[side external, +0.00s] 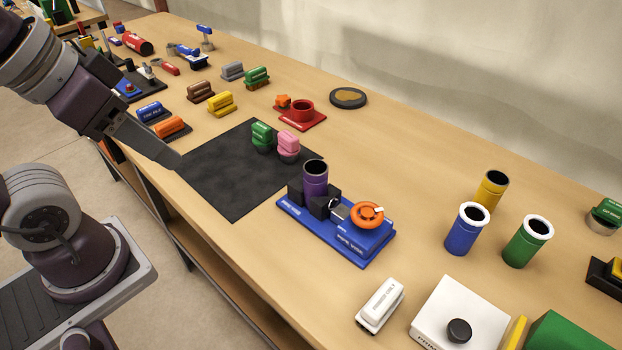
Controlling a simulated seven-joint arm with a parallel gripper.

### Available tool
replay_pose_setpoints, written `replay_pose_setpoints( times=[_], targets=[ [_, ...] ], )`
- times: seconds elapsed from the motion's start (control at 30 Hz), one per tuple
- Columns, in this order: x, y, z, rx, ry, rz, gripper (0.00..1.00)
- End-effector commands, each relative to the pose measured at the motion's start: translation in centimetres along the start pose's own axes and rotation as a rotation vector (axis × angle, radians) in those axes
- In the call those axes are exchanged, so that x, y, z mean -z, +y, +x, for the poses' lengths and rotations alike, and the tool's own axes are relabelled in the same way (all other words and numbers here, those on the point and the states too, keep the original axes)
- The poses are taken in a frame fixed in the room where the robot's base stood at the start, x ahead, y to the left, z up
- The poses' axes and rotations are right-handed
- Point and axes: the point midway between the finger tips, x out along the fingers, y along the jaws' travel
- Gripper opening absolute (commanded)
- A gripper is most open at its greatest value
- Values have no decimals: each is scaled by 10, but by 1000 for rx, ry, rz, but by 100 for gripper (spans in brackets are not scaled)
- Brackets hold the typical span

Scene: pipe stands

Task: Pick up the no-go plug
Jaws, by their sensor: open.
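Two small plugs with dark lower ends stand side by side on the black mat (225,190): a green plug (262,133) and a pink plug (288,143). Their labels are too small to read, so I cannot tell for sure which one is the no-go plug; pink may be it. My gripper (172,158) is open and reaches in from the upper left. Its tip shows over the mat's left edge, apart from both plugs. The fingers are seen edge-on, and nothing shows between them.
A blue vise base (362,252) holding a purple pipe (316,178) stands just right of the plugs. A red stand (302,119) is behind them. Blue (465,232), green (525,246) and yellow (490,191) pipes stand at right. The mat's left and front parts are bare.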

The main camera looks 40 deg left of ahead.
Motion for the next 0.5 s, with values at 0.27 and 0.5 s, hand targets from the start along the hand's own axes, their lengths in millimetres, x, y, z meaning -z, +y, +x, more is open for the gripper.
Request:
replay_pose_setpoints(
  times=[0.27,0.5],
  targets=[
    [25,-2,2,5,-45,117,51],
    [144,-27,72,-115,-251,779,51]
  ],
)
